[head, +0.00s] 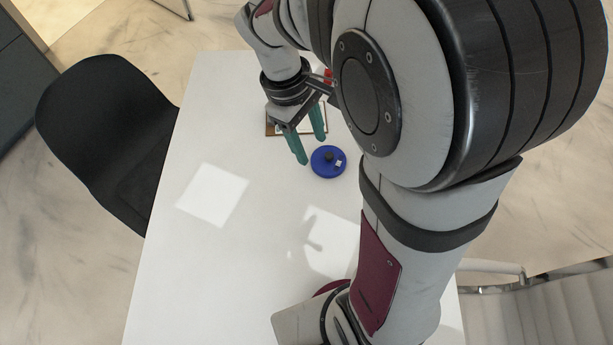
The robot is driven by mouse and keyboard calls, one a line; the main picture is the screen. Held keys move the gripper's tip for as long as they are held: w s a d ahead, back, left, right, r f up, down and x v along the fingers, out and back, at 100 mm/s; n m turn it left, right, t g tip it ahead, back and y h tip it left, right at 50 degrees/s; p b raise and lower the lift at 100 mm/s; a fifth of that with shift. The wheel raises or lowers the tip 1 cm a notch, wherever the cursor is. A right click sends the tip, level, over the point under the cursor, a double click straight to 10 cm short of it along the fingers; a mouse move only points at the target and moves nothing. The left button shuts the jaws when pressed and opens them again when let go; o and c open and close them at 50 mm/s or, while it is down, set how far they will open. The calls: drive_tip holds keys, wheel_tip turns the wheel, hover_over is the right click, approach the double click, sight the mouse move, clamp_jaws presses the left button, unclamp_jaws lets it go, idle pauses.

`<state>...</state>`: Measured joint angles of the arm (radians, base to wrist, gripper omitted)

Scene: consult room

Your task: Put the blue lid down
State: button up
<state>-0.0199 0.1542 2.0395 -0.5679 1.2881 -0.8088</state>
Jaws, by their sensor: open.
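The blue lid (320,168) is a round blue disc with a dark knob in its middle and a small white patch beside the knob. It appears to lie flat on the white table (233,120). My gripper (314,150) has two green fingers spread apart with nothing between them. In the picture the fingers are just above and to the left of the lid. I cannot tell how high they are over the table. No object is held.
A flat brown-edged item (273,128) lies on the table behind my gripper, partly hidden by it. A small red thing (328,76) shows beside my arm. A black chair (105,135) stands at the left. The table's left and front areas are clear.

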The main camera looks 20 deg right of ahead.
drive_tip(key=s+a+r+m+y, duration=0.1)
drive_tip(key=s+a+m+y, duration=0.1)
drive_tip(key=s+m, duration=0.4)
drive_tip(key=s+a+r+m+t+y, duration=0.1)
drive_tip(key=s+a+m, duration=0.4)
drive_tip(key=s, duration=0.5)
drive_tip(key=shift+s+r+m+y, duration=0.15)
drive_tip(key=shift+r+m+y, duration=0.05)
drive_tip(key=shift+m+y, duration=0.35)
